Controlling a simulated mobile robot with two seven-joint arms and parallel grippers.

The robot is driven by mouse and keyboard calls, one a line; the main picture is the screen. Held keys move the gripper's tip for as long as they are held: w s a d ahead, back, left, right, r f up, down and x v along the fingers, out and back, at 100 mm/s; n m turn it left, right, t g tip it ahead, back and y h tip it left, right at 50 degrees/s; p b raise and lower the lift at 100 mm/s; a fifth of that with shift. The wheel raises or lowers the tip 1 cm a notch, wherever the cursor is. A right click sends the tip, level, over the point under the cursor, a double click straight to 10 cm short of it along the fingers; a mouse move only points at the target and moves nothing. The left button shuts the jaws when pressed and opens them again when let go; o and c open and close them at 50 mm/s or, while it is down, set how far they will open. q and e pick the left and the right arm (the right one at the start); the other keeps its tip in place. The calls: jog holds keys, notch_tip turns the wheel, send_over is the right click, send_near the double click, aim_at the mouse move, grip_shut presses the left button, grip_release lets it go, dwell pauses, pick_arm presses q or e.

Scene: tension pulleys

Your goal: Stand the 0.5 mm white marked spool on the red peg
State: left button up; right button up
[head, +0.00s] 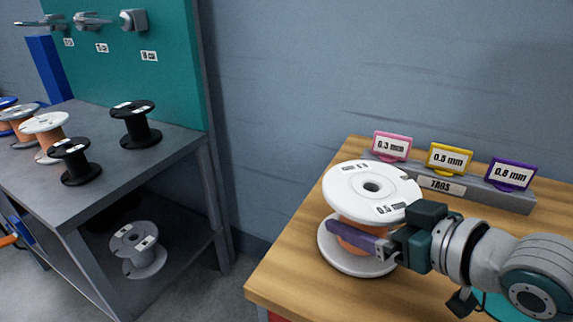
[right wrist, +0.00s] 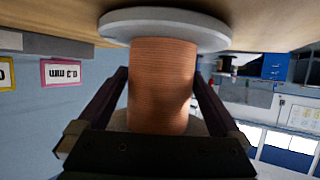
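A large spool (head: 372,190) with white flanges and a copper winding stands upright on the wooden table; its top flange carries a "0.5" label. My right gripper (head: 362,240) reaches in from the right at the winding, between the flanges. In the right wrist view, my right gripper's fingers (right wrist: 160,80) lie on both sides of the copper winding (right wrist: 163,85), their tips against it. That view is upside down, with a white flange (right wrist: 165,25) by the tabletop. No red peg can be made out. My left gripper is not in view.
A rack behind the spool holds pink (head: 392,146), yellow (head: 449,159) and purple (head: 511,174) tabs marked 0.3, 0.5 and 0.8 mm. A grey bench (head: 115,185) at left bears several spools. Grey holders (head: 92,21) sit on a teal board (head: 170,65).

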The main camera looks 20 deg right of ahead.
jog(key=shift+s+d+r, duration=0.1)
jog(key=shift+s+r, duration=0.1)
jog(key=shift+s, duration=0.25)
jog(key=p+v, duration=0.3)
jog(key=v, duration=0.5)
jog(key=shift+s, duration=0.1)
jog(key=shift+s+r, duration=0.2)
jog(key=shift+s, duration=0.15)
